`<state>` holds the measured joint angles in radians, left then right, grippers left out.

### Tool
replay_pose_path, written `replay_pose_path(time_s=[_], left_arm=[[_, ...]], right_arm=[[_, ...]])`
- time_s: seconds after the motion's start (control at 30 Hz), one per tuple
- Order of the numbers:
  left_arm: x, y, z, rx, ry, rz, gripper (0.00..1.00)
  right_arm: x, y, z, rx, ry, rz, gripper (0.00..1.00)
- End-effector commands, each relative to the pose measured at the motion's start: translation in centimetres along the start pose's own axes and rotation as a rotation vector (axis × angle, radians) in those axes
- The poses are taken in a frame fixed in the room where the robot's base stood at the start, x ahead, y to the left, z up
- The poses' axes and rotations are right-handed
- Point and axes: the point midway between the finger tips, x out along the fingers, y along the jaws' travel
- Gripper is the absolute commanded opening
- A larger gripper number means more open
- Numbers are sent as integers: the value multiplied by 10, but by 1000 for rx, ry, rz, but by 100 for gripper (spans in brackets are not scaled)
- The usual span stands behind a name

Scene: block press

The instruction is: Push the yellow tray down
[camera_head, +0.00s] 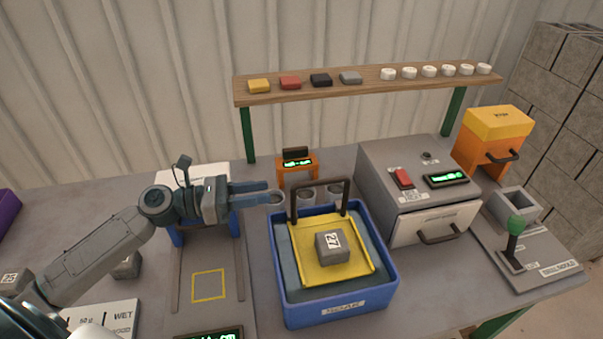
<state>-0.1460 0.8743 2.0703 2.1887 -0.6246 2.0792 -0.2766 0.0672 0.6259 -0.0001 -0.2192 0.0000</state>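The yellow tray (302,265) sits inside a blue tub (340,304), within its walls. A grey block marked 27 (331,247) rests on the tray. A dark upright handle (320,184) rises at the tray's back edge. My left gripper (275,193) comes in from the left, behind the tub's back left corner and left of the handle. Its two fingers look apart, with nothing seen between them, and it does not appear to touch the handle. My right gripper is not in view.
A small orange scale (297,168) is farther back. A grey oven-like box (420,190) stands close on the right. A shelf (370,86) with coloured blocks and white discs is above. A yellow-outlined pad (208,286) lies left of the tub.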

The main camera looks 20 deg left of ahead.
Motion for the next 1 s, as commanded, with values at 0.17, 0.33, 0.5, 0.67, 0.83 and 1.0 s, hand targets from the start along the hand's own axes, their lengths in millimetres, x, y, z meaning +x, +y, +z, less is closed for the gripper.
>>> replay_pose_path(time_s=[0.17,0.33,0.5,0.67,0.83,1.0], left_arm=[[3,2,3,-4,-13,7,34],[16,2,4,-3,-16,6,34],[33,2,5,-4,-15,7,34],[51,2,5,-5,-15,7,34],[70,2,6,-5,-14,6,34],[89,2,5,-4,-12,7,34]], right_arm=[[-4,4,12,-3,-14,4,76],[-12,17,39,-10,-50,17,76],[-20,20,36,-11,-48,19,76],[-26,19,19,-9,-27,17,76],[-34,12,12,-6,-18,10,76],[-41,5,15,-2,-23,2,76]])
